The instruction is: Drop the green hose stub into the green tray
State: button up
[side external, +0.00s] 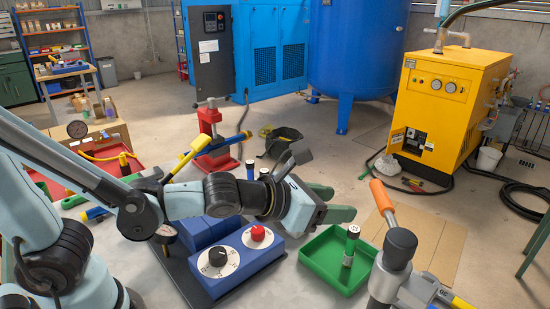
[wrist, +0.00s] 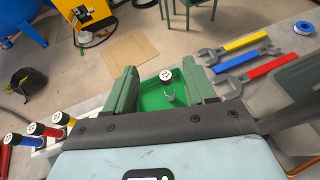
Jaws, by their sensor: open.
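The green tray (side external: 308,272) sits on the bench, right of the blue knob box; its green floor also shows between my fingers in the wrist view (wrist: 152,100). The green hose stub (side external: 350,248), with a black, white-marked cap, appears to stand upright in the tray. It also shows in the wrist view (wrist: 168,91), between and beyond my fingers. My gripper (side external: 339,202) is open, its green fingers apart and empty, above and behind the tray. In the wrist view my gripper (wrist: 158,72) frames the stub without touching it, as far as I can tell.
A blue box (side external: 238,262) with black and red knobs stands left of the tray. An orange-handled valve (side external: 398,243) rises close at its right. Red, blue and yellow stubs (wrist: 38,129) stand in a row at left. Several wrenches (wrist: 245,62) lie at right.

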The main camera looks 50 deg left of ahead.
jog(key=v, duration=0.6)
dwell(0.4)
jog(key=shift+s, duration=0.2)
jog(key=s+a+f+m+g+y, duration=0.1)
jog(key=a+m, duration=0.6)
jog(key=m, duration=0.9)
jog(key=s+a+f+m+g+y, duration=0.2)
jog(key=a+f+m+g, duration=0.2)
jog(key=m, duration=1.2)
jog(key=a+g, duration=0.1)
jog(key=a, duration=0.1)
jog(key=shift+s+a+m+y, duration=0.2)
jog(key=shift+a+m+y, duration=0.2)
